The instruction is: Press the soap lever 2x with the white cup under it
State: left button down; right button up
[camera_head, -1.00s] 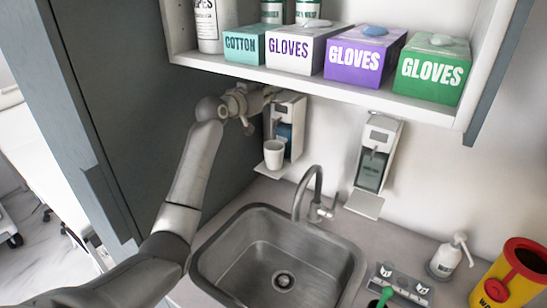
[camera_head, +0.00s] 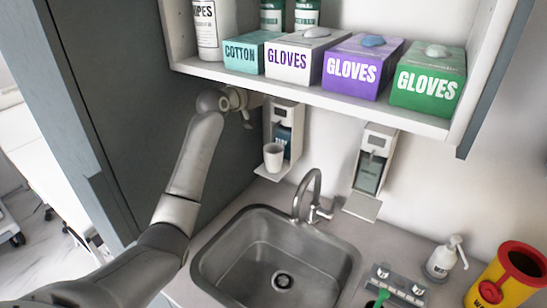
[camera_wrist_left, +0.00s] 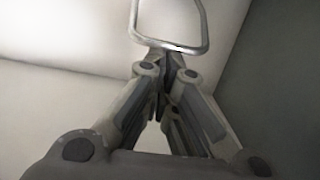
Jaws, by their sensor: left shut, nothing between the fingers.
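The white cup (camera_head: 273,158) stands upright on the drip tray (camera_head: 272,174) of the left wall dispenser (camera_head: 287,114), below its front. My left gripper (camera_head: 252,100) is up beside the top of this dispenser, under the shelf; the shelf edge partly hides its fingers. In the left wrist view my left gripper (camera_wrist_left: 166,62) is shut and empty, with its tips near a bent metal wire loop, the lever (camera_wrist_left: 172,48). I cannot tell whether they touch. My right gripper is not in view.
A second dispenser (camera_head: 374,155) hangs to the right. Glove boxes (camera_head: 352,68) stand on the shelf (camera_head: 330,96) close above the arm. A sink (camera_head: 270,255) with a tall tap (camera_head: 311,190) lies below. A pump bottle (camera_head: 440,260) and a red-yellow bin (camera_head: 507,280) stand at the right.

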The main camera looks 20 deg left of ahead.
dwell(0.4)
pick_arm(q)
jog(key=s+a, duration=0.1)
jog(key=s, duration=0.9)
jog(key=shift+a, duration=0.25)
dwell(0.4)
